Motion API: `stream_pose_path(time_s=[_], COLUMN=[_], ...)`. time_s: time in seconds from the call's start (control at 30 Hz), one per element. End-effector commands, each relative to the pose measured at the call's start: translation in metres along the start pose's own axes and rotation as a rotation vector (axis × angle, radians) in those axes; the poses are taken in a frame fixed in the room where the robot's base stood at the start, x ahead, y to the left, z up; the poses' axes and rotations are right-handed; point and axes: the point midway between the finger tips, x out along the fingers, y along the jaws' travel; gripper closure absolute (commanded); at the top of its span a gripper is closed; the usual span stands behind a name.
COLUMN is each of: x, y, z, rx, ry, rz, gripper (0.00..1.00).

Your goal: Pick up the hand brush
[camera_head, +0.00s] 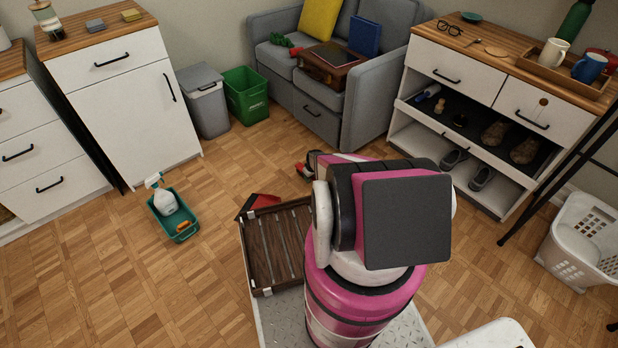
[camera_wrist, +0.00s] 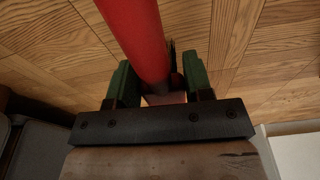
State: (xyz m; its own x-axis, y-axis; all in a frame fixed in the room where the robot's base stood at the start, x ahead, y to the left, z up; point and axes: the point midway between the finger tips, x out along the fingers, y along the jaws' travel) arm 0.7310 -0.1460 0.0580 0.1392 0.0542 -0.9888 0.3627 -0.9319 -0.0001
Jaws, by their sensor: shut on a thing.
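The hand brush shows in the wrist view as a thick red handle (camera_wrist: 143,35) running up out of the picture. My gripper (camera_wrist: 160,82) has its two green fingers on either side of this handle, shut on it. A dark part, perhaps bristles, shows just beside the handle. Wooden floor lies beyond it. In the head view, a small red and dark piece (camera_head: 303,171) shows at the left of my pink arm, low over the floor. My arm hides most of the gripper and brush there.
A slatted wooden crate (camera_head: 249,254) rides on my base, with a red dustpan-like piece (camera_head: 264,202) at its far corner. A teal caddy (camera_head: 183,236) with a spray bottle (camera_head: 164,197) stands on the floor. Bins, a grey sofa (camera_head: 371,103) and a shoe cabinet (camera_head: 449,123) stand beyond.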

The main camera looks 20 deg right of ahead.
Motion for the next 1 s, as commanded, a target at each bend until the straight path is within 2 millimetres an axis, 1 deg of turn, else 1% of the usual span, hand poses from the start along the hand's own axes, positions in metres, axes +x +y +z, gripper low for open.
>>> stream_pose_path(time_s=[0.17, 0.33, 0.47, 0.7, 0.8, 1.0], x=[-0.016, -0.044, -0.054, -0.079, -0.086, -0.095], y=[-0.001, -0.001, -0.025, -0.065, -0.078, -0.092], z=[-0.001, -0.005, -0.025, -0.059, -0.068, -0.081], rx=[0.000, 0.000, -0.003, -0.004, -0.003, -0.001], ry=[0.001, 0.002, 0.001, 0.001, 0.000, 0.001], rz=[0.001, 0.001, 0.000, 0.001, 0.000, 0.000], gripper=[0.82, 0.82, 0.82, 0.82, 0.82, 0.82])
